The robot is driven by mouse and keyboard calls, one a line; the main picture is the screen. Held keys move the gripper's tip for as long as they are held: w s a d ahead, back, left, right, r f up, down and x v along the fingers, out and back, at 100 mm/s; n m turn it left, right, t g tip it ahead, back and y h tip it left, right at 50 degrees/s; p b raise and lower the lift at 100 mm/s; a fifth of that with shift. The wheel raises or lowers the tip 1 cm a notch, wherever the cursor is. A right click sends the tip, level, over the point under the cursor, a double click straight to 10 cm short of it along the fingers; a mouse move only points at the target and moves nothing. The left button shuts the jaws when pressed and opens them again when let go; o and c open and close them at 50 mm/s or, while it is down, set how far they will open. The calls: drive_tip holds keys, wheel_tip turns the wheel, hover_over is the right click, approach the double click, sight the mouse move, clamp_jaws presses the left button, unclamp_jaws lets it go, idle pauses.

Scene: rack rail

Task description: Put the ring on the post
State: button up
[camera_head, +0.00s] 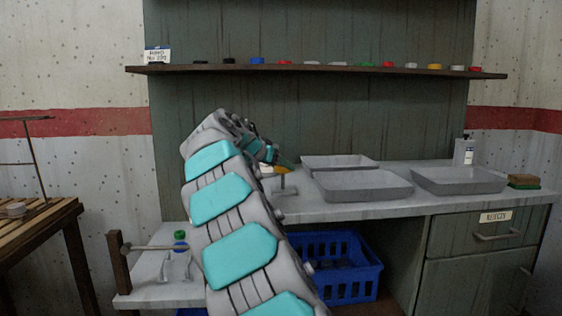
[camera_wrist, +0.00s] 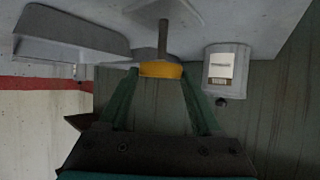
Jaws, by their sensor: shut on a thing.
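My gripper (camera_wrist: 160,74) has its two green fingers on either side of a yellow-orange ring (camera_wrist: 160,69) and is shut on it. The grey post (camera_wrist: 163,38) stands on the counter, which appears upside down in the wrist view. The post's free end lies right at the ring's edge in that picture. I cannot tell whether it touches or enters the ring.
Grey trays (camera_head: 362,184) stand right of the post on the counter (camera_head: 400,205). A grey labelled container (camera_wrist: 222,72) stands close to the post. A shelf (camera_head: 320,69) with several coloured rings runs above. A blue crate (camera_head: 345,285) sits below. A horizontal rod (camera_head: 155,247) is at lower left.

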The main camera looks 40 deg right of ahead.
sight(282, 184)
drive_tip(key=shift+f+b, duration=0.65)
drive_tip(key=shift+f, duration=1.5)
drive_tip(key=shift+b, duration=0.6)
drive_tip(key=shift+a+f+b, duration=0.1)
drive_tip(key=shift+f+b, duration=0.45)
drive_tip(key=shift+f, duration=0.05)
drive_tip(key=o, duration=1.1)
drive_tip(key=shift+c, duration=0.2)
drive_tip(key=shift+b+v, duration=0.65)
drive_tip(key=shift+v, duration=4.9)
drive_tip(key=shift+s, duration=0.1)
